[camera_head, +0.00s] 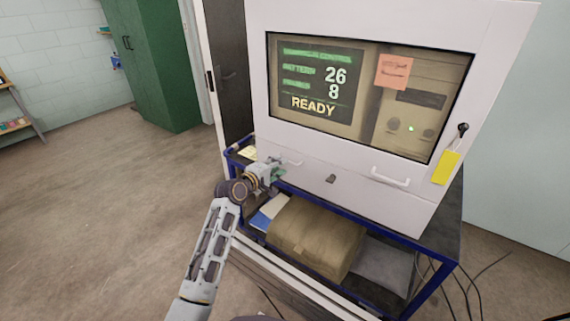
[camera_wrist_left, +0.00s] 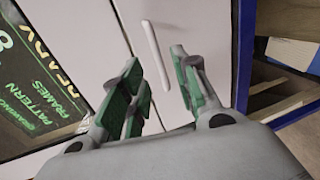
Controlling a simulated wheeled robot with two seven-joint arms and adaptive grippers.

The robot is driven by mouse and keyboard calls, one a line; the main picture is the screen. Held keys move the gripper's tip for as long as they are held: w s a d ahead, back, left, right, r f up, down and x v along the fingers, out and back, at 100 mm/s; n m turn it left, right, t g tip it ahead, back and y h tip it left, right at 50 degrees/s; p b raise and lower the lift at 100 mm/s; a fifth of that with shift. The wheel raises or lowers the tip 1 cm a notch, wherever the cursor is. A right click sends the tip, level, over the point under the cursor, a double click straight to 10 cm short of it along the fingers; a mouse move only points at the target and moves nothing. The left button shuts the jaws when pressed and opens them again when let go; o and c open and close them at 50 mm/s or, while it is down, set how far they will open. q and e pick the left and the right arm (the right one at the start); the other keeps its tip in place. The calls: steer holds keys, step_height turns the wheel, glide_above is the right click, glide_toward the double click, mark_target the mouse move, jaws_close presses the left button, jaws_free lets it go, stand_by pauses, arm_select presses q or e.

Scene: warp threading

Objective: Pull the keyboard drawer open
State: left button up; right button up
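The keyboard drawer (camera_head: 345,185) is the white front panel under the screen, and it looks closed. It has a left handle (camera_head: 292,161), a right handle (camera_head: 390,181) and a small lock (camera_head: 331,179) between them. My left gripper (camera_head: 277,171) is at the left end of the drawer front, close to the left handle. In the left wrist view my left gripper (camera_wrist_left: 160,75) is open, its green-padded fingers apart. The white left handle (camera_wrist_left: 156,55) lies just ahead of the gap between them; I cannot tell if it touches. My right gripper is not in view.
The white cabinet (camera_head: 365,20) stands on a blue-framed cart (camera_head: 452,240). A brown box (camera_head: 312,240) and a grey bag (camera_head: 385,265) lie on its lower shelf. A key with a yellow tag (camera_head: 446,168) hangs at right. Floor at left is clear.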

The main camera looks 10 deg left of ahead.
arm_select(q)
steer(key=x, duration=0.4)
steer(key=shift+w+d+b, duration=0.1)
steer(key=shift+w+b, duration=0.2)
steer(key=shift+w, duration=0.05)
jaws_close()
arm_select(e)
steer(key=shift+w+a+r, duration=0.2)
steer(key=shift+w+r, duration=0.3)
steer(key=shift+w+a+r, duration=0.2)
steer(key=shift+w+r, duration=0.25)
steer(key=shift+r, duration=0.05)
